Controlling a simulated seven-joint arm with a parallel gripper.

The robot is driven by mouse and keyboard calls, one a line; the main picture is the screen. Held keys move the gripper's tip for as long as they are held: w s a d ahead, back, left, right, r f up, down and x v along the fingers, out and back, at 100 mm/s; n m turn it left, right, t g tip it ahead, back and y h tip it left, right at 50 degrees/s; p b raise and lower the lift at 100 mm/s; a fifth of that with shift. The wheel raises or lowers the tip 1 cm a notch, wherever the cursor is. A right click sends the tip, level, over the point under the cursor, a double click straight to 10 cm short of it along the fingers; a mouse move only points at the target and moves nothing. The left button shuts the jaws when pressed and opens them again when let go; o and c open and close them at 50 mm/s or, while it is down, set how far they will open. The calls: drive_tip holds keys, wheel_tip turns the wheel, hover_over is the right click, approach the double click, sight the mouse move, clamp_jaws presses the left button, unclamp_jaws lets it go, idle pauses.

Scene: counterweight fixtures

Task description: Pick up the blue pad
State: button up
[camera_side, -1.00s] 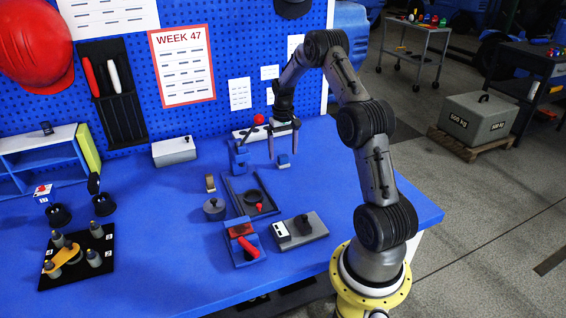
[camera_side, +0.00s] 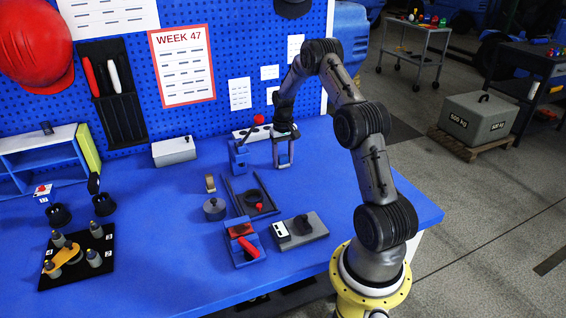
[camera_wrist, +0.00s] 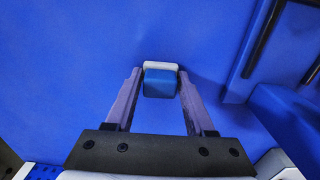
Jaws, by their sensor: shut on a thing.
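The blue pad (camera_wrist: 160,83) shows in the wrist view as a small blue block with a pale grey edge along its far side. My gripper (camera_wrist: 160,75) has one finger on each side of it, shut on it near the fingertips. In the side view the pad (camera_side: 283,160) is a small patch low between the fingers of my gripper (camera_side: 283,163), at the back of the blue table. The gripper points straight down. I cannot tell whether the pad touches the table, which is the same blue.
A blue fixture with a red-knobbed lever (camera_side: 238,155) stands just left of my gripper. A dark-railed tray (camera_side: 267,208), a grey weight (camera_side: 214,210), a red-and-blue fixture (camera_side: 243,250) and a grey block (camera_side: 305,231) lie nearer the front. The table right of the gripper is clear.

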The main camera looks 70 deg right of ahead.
sight(283, 155)
clamp_jaws()
drive_tip(key=shift+r, duration=0.5)
wheel_tip(283, 155, up, 2)
drive_tip(key=shift+r, duration=0.1)
drive_tip(key=s+a+r, duration=0.9)
drive_tip(key=a, duration=0.1)
drive_tip(key=shift+s+r, duration=0.3)
drive_tip(key=shift+r, duration=0.1)
drive_tip(key=shift+a, duration=0.1)
